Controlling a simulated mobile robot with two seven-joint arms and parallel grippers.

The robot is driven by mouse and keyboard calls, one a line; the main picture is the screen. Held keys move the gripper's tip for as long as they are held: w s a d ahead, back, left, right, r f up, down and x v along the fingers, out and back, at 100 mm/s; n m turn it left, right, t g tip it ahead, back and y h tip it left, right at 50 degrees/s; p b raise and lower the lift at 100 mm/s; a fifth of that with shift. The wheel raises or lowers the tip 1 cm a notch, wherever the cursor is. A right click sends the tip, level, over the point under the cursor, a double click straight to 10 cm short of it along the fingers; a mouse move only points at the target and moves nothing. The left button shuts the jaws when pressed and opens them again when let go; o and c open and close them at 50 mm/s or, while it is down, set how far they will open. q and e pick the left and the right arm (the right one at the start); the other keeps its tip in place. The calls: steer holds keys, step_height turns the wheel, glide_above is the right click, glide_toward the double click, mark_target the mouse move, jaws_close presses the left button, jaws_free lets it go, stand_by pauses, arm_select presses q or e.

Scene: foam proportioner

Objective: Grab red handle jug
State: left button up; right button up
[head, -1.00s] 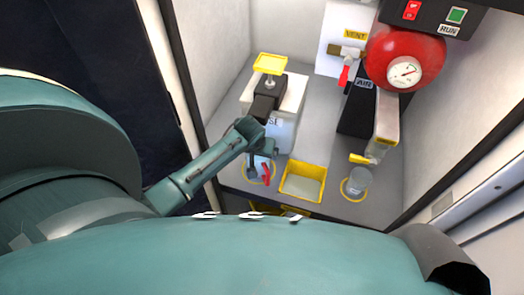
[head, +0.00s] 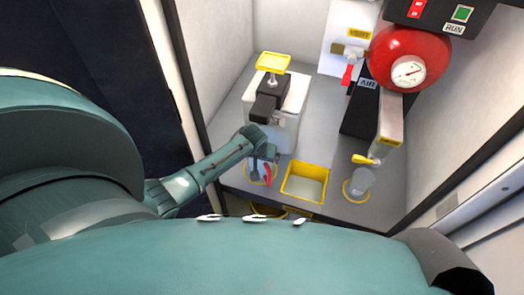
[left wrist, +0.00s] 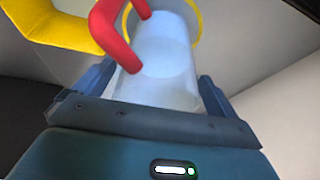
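The jug (head: 257,170) is pale, with a red handle (head: 267,174). It stands in a yellow ring on the grey counter, left of the yellow tray. My left gripper (head: 263,154) reaches down over it and partly hides it. In the left wrist view the jug (left wrist: 168,65) lies between the two widely spread fingers, with its red handle (left wrist: 108,32) toward the upper left. The fingers look open, one close to each side; contact cannot be made out. My right gripper is not in view.
A yellow tray (head: 304,197) is right of the jug. A clear cup (head: 360,181) stands in another yellow ring farther right. A white container (head: 285,130) with a yellow-topped pump (head: 273,63) is behind my gripper. A red tank (head: 405,58) and walls bound the space.

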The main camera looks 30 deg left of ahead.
arm_select(q)
steer(key=c, duration=1)
steer(key=shift+c, duration=0.6)
steer(key=shift+r, duration=0.1)
